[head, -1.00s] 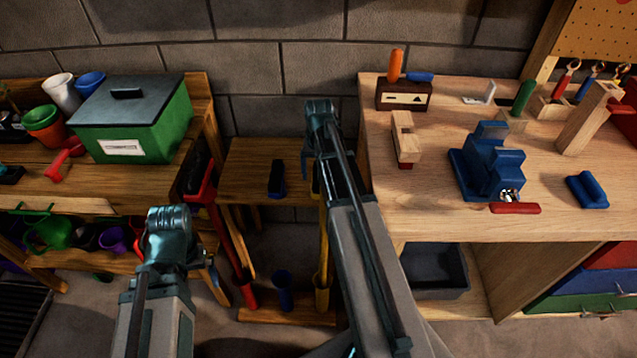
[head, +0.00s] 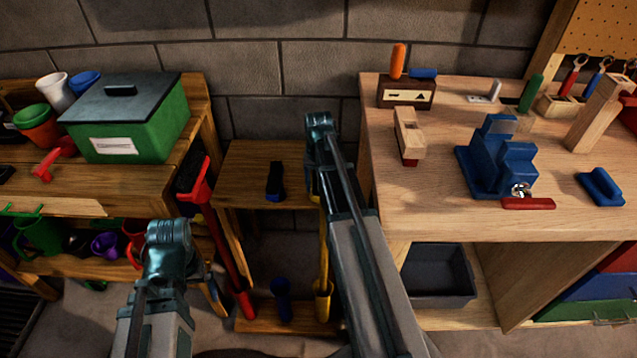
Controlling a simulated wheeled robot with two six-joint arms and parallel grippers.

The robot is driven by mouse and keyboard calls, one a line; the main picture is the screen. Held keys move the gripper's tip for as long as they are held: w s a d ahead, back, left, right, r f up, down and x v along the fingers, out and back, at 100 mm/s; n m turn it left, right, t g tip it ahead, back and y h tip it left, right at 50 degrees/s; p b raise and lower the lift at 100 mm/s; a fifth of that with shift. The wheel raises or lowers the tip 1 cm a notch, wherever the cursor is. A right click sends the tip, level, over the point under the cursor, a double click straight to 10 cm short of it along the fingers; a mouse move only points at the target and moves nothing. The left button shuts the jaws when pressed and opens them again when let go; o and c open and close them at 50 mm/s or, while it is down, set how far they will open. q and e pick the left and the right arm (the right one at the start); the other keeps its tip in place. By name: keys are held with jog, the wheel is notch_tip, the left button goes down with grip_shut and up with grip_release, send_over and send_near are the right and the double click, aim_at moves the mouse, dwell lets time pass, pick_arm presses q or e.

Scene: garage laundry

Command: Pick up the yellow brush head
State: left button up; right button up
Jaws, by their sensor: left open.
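A yellow long-handled brush stands upright in the low rack, and its handle (head: 323,250) shows beside my right arm. Its head is hidden behind that arm, near the small wooden shelf. My left gripper (head: 215,287) shows only in small part, low beside my left wrist, left of the red handle. It is open, with nothing seen in it, and apart from the yellow brush. My right arm reaches up in front of the shelf. Its gripper is hidden behind its own links.
A red brush (head: 196,180) leans left of the shelf (head: 240,160), and a blue brush (head: 275,182) stands at its middle. The low rack (head: 255,322) holds their lower ends. A green bin (head: 130,130) sits on the left bench; a workbench (head: 430,205) stands right.

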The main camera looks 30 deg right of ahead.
jog(key=c, duration=0.7)
pick_arm(q)
jog(key=shift+r, duration=0.15)
pick_arm(e)
jog(key=shift+r, duration=0.15)
